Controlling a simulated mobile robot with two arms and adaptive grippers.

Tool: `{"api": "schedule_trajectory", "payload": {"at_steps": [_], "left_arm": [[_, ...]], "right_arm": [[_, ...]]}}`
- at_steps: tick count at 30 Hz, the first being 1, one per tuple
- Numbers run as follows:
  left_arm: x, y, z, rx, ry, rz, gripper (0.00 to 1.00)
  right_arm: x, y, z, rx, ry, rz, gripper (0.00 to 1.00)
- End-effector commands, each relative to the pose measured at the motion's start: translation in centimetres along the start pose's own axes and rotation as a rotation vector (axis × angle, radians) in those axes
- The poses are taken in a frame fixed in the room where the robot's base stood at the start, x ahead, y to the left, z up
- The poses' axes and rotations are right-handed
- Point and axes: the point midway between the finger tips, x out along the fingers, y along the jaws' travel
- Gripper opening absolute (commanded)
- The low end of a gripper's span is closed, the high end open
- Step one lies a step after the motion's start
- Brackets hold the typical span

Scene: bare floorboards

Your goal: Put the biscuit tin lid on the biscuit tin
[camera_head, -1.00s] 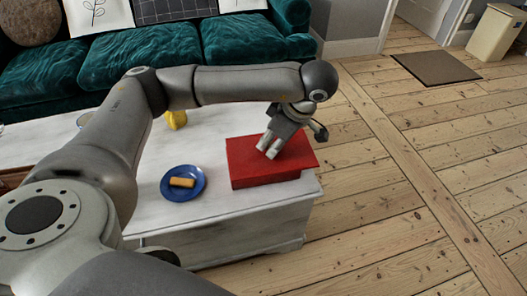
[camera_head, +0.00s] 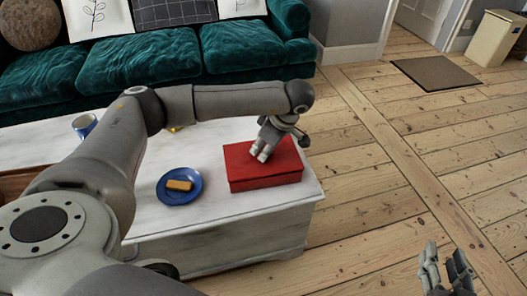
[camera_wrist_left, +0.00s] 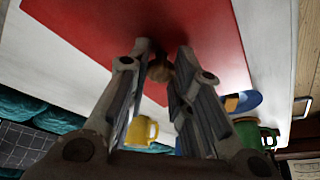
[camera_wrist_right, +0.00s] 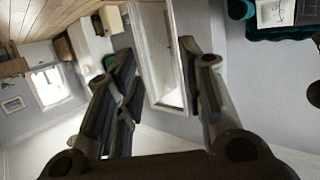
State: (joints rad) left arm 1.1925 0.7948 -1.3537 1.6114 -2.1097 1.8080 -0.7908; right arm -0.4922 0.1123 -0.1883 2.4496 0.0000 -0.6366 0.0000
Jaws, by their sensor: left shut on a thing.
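The red biscuit tin (camera_head: 265,181) stands near the right end of the white table. The flat red biscuit tin lid (camera_head: 285,157) lies over the tin's top and looks level and lined up with its walls; I cannot tell whether it is fully seated. My left gripper (camera_head: 260,154) is above the lid, shut on its small brown knob (camera_wrist_left: 159,70), which shows between the fingertips in the left wrist view. The lid (camera_wrist_left: 215,35) fills the top of that view. My right gripper (camera_head: 446,268) is open and empty over the floor, well right of the table.
On the white table (camera_head: 225,213), a blue plate (camera_head: 166,195) with a biscuit-like block (camera_head: 179,185) sits left of the tin. A mug (camera_head: 84,125) stands further left. Yellow (camera_wrist_left: 141,131) and green (camera_wrist_left: 246,132) mugs show in the left wrist view. A teal sofa (camera_head: 150,57) stands behind.

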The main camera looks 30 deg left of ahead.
Motion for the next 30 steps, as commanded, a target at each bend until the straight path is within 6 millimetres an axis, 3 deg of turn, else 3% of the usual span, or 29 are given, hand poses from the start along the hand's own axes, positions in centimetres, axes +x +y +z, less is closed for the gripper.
{"api": "schedule_trajectory", "payload": {"at_steps": [4, 15, 16, 21, 30], "left_arm": [[0.6, 0.0, 0.3, 0.0, 0.0, 0.0, 0.0], [0.8, 0.0, 0.4, 0.0, 0.0, 0.001, 0.0], [0.8, 0.0, 0.4, 0.0, -0.001, 0.0, 0.22], [0.8, 0.0, 0.4, 0.0, 0.0, 0.0, 0.42], [0.7, 0.0, 0.3, 0.0, 0.0, 0.001, 0.42]], "right_arm": [[0.1, -0.2, -1.1, 0.001, 0.06, -0.004, 0.36], [0.2, -0.2, -1.5, 0.001, 0.079, -0.004, 0.36], [0.2, -0.2, -1.6, 0.001, 0.084, -0.005, 0.36], [0.1, -0.2, -1.6, 0.001, 0.083, -0.004, 0.36], [0.1, -0.2, -1.6, 0.001, 0.081, -0.004, 0.36]]}}
